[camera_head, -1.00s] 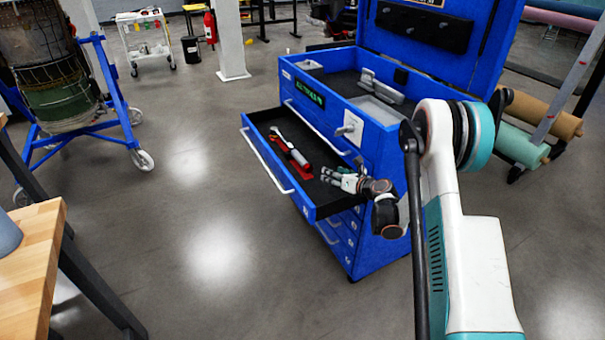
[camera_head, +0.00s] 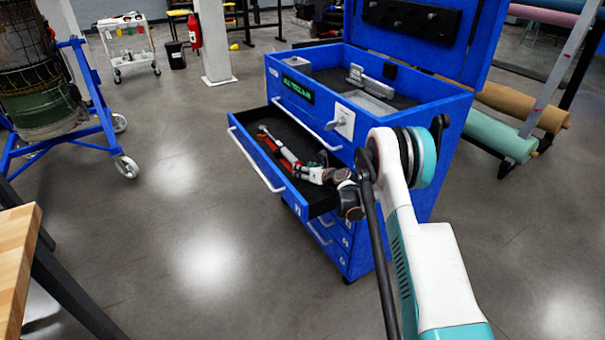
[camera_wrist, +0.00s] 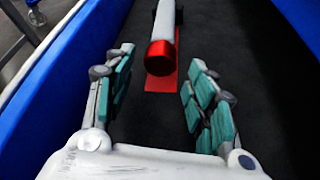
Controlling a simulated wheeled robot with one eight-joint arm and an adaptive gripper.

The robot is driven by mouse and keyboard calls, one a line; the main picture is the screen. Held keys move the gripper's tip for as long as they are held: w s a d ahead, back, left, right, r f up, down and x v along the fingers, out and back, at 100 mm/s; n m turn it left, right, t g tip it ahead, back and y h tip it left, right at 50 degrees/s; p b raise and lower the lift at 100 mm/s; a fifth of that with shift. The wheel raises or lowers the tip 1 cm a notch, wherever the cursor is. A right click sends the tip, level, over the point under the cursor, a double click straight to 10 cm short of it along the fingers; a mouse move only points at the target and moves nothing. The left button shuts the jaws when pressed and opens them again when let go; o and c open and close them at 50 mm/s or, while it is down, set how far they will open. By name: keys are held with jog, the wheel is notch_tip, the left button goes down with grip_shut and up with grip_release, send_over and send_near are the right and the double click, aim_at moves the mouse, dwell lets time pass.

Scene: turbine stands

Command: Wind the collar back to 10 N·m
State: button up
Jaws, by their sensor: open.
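The torque tool with the collar lies in the open top drawer (camera_head: 240,133) of the blue cabinet. In the head view the tool (camera_head: 286,153) shows red and silver, its near end close to my gripper (camera_head: 311,173). In the wrist view, the red-ended tool (camera_wrist: 160,57) with a pale shaft lies ahead on a red strip (camera_wrist: 162,86). My gripper (camera_wrist: 160,100) is open, its teal-padded fingers apart and empty, with the tool's red end just beyond and between the fingertips. The collar's scale is too small to read.
The drawer's blue walls (camera_wrist: 95,35) rise close on both sides of my gripper. The blue cabinet (camera_head: 400,120) stands behind the drawer, its lid raised. A wooden bench (camera_head: 15,255) is at the lower left. The floor between is clear.

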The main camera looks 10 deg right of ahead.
jog(key=shift+x, duration=0.85)
jog(key=shift+c, duration=0.3)
jog(key=c, duration=1)
jog(key=shift+m+y, duration=0.3)
jog(key=shift+m, duration=0.2)
jog(key=o, duration=1.1)
jog(key=shift+c, duration=0.2)
